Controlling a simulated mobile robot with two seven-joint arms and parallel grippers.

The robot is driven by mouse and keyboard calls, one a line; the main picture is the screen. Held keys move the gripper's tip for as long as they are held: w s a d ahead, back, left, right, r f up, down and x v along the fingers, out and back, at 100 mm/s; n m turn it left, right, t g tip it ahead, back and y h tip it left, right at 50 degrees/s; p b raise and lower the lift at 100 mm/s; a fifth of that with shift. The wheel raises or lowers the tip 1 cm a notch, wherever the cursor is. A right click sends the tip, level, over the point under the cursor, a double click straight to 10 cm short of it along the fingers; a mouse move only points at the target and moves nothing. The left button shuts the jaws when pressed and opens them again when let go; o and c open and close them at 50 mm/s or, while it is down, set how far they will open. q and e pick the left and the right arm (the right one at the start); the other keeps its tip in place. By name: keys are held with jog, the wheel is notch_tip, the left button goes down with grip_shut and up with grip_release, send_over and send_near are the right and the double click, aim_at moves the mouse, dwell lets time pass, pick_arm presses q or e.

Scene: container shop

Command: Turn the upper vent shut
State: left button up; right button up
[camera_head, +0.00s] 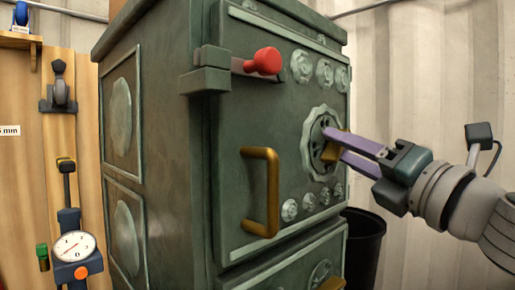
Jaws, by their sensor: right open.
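The upper vent (314,130) is a round pale scalloped disc with dark holes on the door of a green metal cabinet. A brass tab (338,147) stands out at its centre right, partly covered by my fingers. My right gripper (335,143) reaches in from the right with purple fingers. It is open, with one finger above the tab and one below it. I cannot tell whether either finger touches the tab. The vent's exact opening is hard to read behind the fingers. My left gripper is out of view.
The cabinet (160,150) has a brass door handle (272,190) and a red-knobbed latch (263,62) left of the vent. A dark bin (365,245) stands behind right. Tools and a dial gauge (73,247) hang at left.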

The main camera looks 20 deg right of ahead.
grip_shut()
dwell(0.4)
jog(key=shift+a+r+m+g+h+p, duration=0.1)
jog(key=shift+m+g+h+p, duration=0.35)
jog(key=shift+m+p, duration=1.7)
jog(key=shift+d+r+m+g+h+p, duration=0.1)
jog(key=shift+m+g+h+p, duration=0.35)
jog(key=shift+m+p, duration=1.7)
jog(key=shift+a+m+g+h+p, duration=0.15)
jog(key=shift+m+g+p, duration=0.5)
jog(key=shift+p, duration=2.85)
grip_release()
